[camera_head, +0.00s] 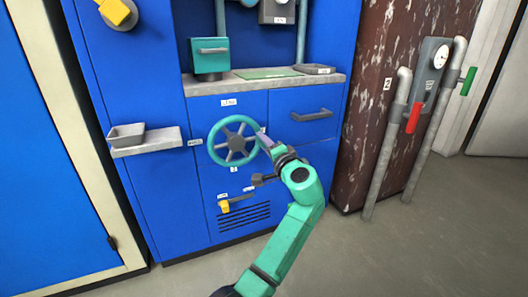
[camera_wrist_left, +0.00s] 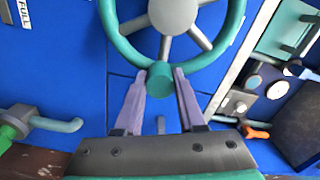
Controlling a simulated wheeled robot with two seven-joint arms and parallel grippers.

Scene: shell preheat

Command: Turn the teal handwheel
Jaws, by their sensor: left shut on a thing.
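The teal handwheel (camera_head: 213,143) has a grey hub and spokes and is mounted on the front of the blue cabinet. My left gripper (camera_head: 265,141) is at the right side of its rim in the head view. In the left wrist view the rim of the handwheel (camera_wrist_left: 232,38) fills the top. There the two fingers of my left gripper (camera_wrist_left: 161,74) are closed about a teal round knob (camera_wrist_left: 158,80) on the rim. The jaws partly hide the rim's right side in the head view. My right gripper is not in view.
A grey shelf with a small tray (camera_head: 146,143) juts out left of the handwheel. A grey drawer handle (camera_head: 311,115) is to the right and a yellow-tipped lever (camera_head: 225,206) below. Grey pipes with a red handle (camera_head: 413,118) stand farther right. The floor in front is clear.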

